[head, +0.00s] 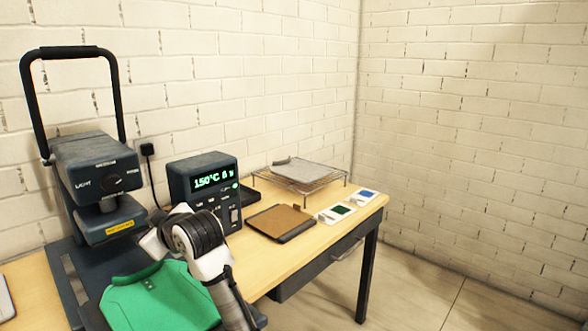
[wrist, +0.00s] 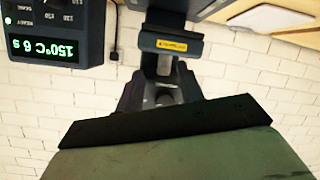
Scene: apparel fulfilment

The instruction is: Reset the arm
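My arm rises from the bottom of the head view and bends over the front of the heat press. Its white and black joints show, but my gripper's fingers cannot be made out. A green polo shirt (head: 158,298) lies spread at the press, beside and partly behind my arm. The wrist view is upside down. A dark bar and a dull green surface fill its lower part, and I cannot tell what they belong to. No fingertips show there.
The heat press (head: 98,180) stands open with its handle up. A control box (head: 204,180) reads 150°C; it also shows in the wrist view (wrist: 55,30). A brown pad (head: 280,221), wire rack (head: 300,181) and small cards occupy the table (head: 318,234). Floor is clear at right.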

